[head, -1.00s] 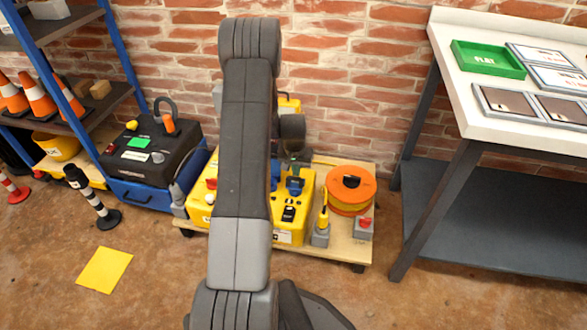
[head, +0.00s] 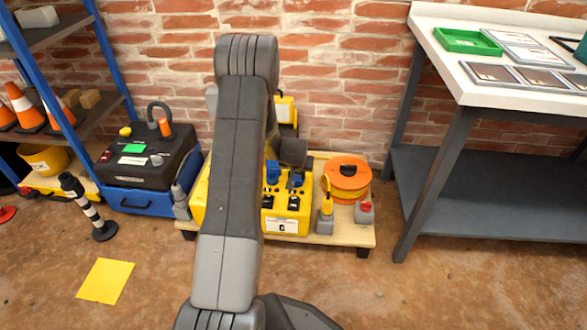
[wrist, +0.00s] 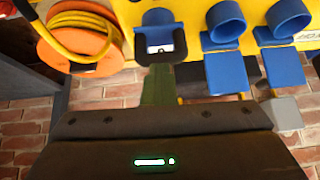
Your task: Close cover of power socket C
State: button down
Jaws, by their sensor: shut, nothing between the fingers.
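A yellow power box (head: 285,225) with a white label reading C stands on a low wooden pallet; my arm hides its left part. Blue sockets (head: 294,178) show on its top, with black switches in front. In the wrist view, one blue socket (wrist: 157,18) is just beyond my gripper's fingers. Two round blue sockets (wrist: 226,20) (wrist: 290,18) to the right have their flat blue covers (wrist: 226,72) (wrist: 281,68) swung open. My gripper (wrist: 160,80) is shut and empty, its tip close to the first socket; contact is unclear. I cannot tell which socket is C.
An orange cable reel (head: 347,177) and a grey block with a red button (head: 364,212) stand right of the box. A brick wall (head: 340,80) is close behind. A workbench (head: 500,90) stands right, a shelf rack left.

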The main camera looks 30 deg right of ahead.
jog(key=shift+s+a+f+h, duration=0.15)
jog(key=shift+s+a+f, duration=0.15)
jog(key=shift+f, duration=0.25)
jog(key=shift+s+a+f+h, duration=0.15)
jog(key=shift+s+a+f, duration=0.1)
jog(key=shift+f, duration=0.25)
jog(key=shift+t, duration=0.3)
jog(key=shift+r+p, duration=0.15)
jog(key=shift+p, duration=0.15)
jog(key=shift+w+d+r+p, duration=0.1)
jog(key=shift+d+r+p, duration=0.1)
jog(key=shift+r+p, duration=0.45)
notch_tip(320, 180, up, 4)
jog(key=p, duration=0.2)
jog(key=s+a+f, duration=0.1)
jog(key=s+a, duration=0.4)
jog(key=s, duration=0.2)
jog(key=shift+s+f, duration=0.2)
jog(key=shift+f, duration=0.1)
jog(key=w+d+r, duration=0.2)
jog(key=w+d, duration=0.4)
jog(key=w, duration=0.2)
jog(key=shift+s+a+f+b, duration=0.15)
jog(key=shift+f+b, duration=0.4)
jog(key=shift+f, duration=0.55)
jog(key=shift+a+f+b, duration=0.2)
jog(key=shift+f+b, duration=0.3)
jog(key=shift+f, duration=0.55)
